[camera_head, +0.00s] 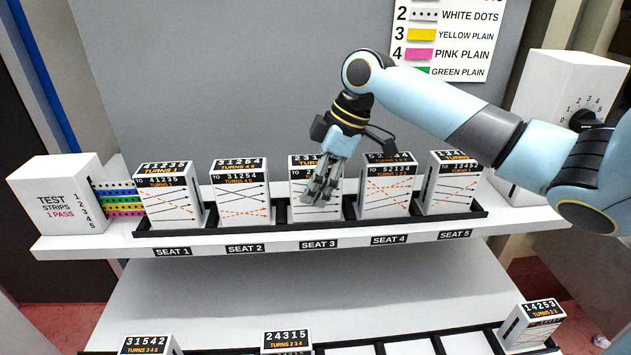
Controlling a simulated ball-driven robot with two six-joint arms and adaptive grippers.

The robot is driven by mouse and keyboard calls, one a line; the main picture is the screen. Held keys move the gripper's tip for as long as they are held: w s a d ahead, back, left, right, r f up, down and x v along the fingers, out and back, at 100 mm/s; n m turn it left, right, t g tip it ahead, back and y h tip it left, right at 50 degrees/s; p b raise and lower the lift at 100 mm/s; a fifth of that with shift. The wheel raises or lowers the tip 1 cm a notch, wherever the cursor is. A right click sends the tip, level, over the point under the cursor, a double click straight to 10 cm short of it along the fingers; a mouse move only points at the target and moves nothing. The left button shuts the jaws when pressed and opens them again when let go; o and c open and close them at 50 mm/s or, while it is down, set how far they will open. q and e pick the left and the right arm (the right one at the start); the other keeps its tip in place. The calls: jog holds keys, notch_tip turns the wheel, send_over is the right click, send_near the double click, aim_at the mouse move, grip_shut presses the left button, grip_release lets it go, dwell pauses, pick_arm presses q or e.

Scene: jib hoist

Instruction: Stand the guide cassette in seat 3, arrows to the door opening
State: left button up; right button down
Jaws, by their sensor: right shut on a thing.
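A white guide cassette (301,210) with a black label top and red and black arrow lines stands upright in the rack at seat 3 (318,245). My right gripper (320,188) comes down from above and is shut on this cassette. Its fingers cover much of the cassette's label and front face, so most of the number and arrows is hidden. I cannot tell whether the cassette rests fully on the rack floor. My left gripper is not in view.
Cassettes stand in seat 1 (170,205), seat 2 (240,200), seat 4 (388,195) and seat 5 (450,190). A test strips box (62,200) with coloured strips is at left, a dial box (565,95) at right. The lower rack (400,343) holds several cassettes (287,341) and empty slots.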

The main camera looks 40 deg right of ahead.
jog(key=shift+f, duration=0.1)
jog(key=c, duration=0.7)
grip_release()
jog(key=b+v, duration=0.1)
jog(key=v, duration=0.9)
jog(key=shift+d+r, duration=0.2)
jog(key=shift+v, duration=0.9)
jog(key=shift+a, duration=0.1)
